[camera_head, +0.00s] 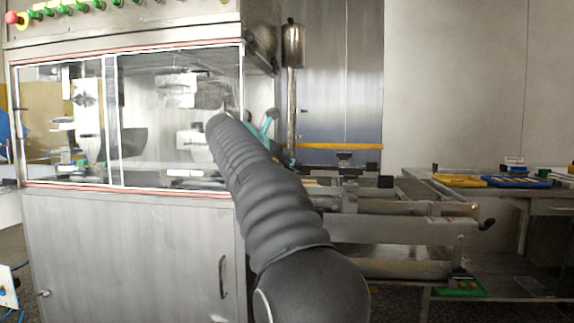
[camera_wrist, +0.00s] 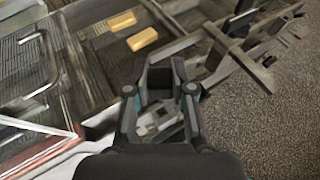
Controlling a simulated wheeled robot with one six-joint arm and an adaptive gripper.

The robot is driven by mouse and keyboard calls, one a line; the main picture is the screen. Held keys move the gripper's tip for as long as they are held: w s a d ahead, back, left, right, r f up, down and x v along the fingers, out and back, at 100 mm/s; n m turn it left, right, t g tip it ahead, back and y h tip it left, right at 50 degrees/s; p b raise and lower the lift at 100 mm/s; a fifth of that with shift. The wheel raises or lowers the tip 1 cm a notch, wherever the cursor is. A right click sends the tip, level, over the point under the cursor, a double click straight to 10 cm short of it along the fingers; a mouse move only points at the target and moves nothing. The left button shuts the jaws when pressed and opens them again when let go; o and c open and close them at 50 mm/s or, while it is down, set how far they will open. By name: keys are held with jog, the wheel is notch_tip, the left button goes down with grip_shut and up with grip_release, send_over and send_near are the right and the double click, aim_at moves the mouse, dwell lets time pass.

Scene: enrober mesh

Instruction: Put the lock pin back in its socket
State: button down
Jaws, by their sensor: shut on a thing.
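My gripper (camera_wrist: 160,90) shows in the wrist view with its two fingers on either side of a dark, blocky piece, which I take to be the lock pin (camera_wrist: 160,77). The piece sits between the fingertips, and any shaft below it is hidden. In the head view my arm covers most of the gripper, and only a teal part of it (camera_head: 266,127) shows beside the machine's right edge. I cannot make out the pin's socket in either view.
The glass-fronted machine (camera_head: 140,250) stands at left. A metal conveyor frame (camera_head: 400,228) runs out to its right. A bench with yellow and blue trays (camera_head: 515,182) stands at far right. In the wrist view, two yellow blocks (camera_wrist: 142,39) lie on the mesh, with speckled floor (camera_wrist: 265,125) at right.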

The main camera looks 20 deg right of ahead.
jog(key=shift+a, duration=0.1)
jog(key=shift+f+b, duration=1.05)
jog(key=shift+f, duration=2.05)
jog(key=shift+f, duration=0.55)
jog(key=c, duration=0.9)
grip_release()
jog(key=shift+s+a, duration=0.1)
jog(key=shift+a, duration=0.05)
